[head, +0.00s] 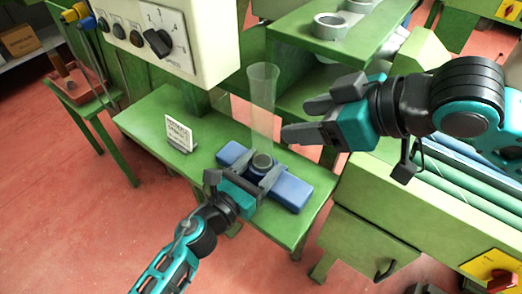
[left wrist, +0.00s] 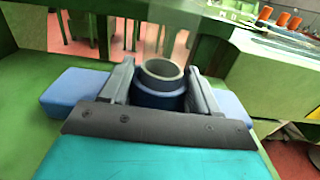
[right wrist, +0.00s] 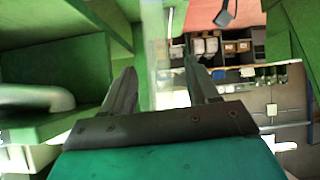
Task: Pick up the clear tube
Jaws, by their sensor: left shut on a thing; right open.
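The clear tube (head: 263,95) is tall, see-through and upright, with a wider top, in the middle of the head view. Its lower end reaches the dark blue round holder (head: 262,161); I cannot tell whether it sits in it or behind it. My left gripper (head: 261,168) is shut on the holder, which shows its grey rim between the fingers in the left wrist view (left wrist: 162,70). My right gripper (head: 298,119) is open, just right of the tube and pointing at it. In the right wrist view a pale see-through strip, apparently the tube (right wrist: 156,50), shows between the fingers.
The holder stands on a blue block (head: 292,190) on a green bench (head: 150,118). A small white sign (head: 179,134) stands to its left. A cream control box (head: 150,40) hangs above the bench. A green shelf (head: 290,40) with grey rings (head: 330,24) is behind.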

